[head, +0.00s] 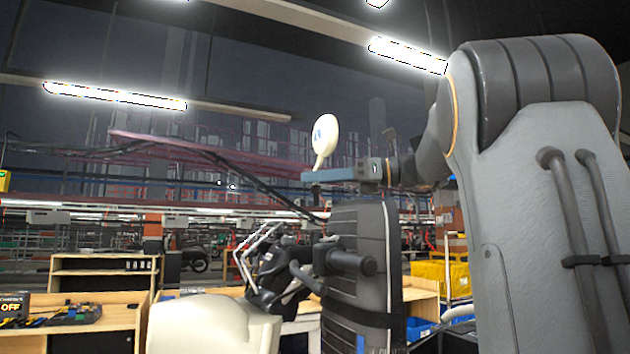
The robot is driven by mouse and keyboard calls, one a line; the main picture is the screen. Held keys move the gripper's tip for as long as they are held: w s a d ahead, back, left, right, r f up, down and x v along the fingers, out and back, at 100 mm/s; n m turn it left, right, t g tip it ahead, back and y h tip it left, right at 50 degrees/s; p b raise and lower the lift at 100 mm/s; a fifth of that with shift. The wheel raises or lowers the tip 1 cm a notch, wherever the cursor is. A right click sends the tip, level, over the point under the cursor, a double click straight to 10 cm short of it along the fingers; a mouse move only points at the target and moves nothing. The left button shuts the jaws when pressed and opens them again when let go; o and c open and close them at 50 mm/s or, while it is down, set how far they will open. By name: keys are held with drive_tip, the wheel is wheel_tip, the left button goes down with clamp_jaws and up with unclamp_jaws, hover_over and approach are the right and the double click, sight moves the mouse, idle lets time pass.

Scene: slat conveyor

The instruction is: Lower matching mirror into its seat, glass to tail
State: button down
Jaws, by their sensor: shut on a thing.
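A cream oval mirror (325,134) with a thin stem stands upright, high above the scooter, in the head view. Below is a scooter with a cream body (215,325) and dark handlebar parts (280,268) with silver levers. The mirror is well apart from these. No mirror seat can be made out; dark parts overlap there.
A tall dark ribbed piece with a strap (362,290) stands below my gripper. Wooden benches (105,280) stand at the left, one with tools (65,314). Yellow bins (440,278) stand behind at the right. The space around the raised mirror looks clear.

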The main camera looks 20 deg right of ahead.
sight(317, 199)
drive_tip(key=shift+f+b, duration=1.4)
drive_tip(key=shift+b, duration=0.05)
drive_tip(key=shift+f+b, duration=0.4)
drive_tip(key=shift+f, duration=0.7)
drive_tip(key=shift+r+m+p, duration=0.1)
drive_tip(key=shift+m+p, duration=0.2)
drive_tip(key=shift+p, duration=0.45)
drive_tip(key=shift+f+p, duration=0.9)
drive_tip(key=shift+f, duration=1.25)
drive_tip(key=c, duration=1.7)
unclamp_jaws()
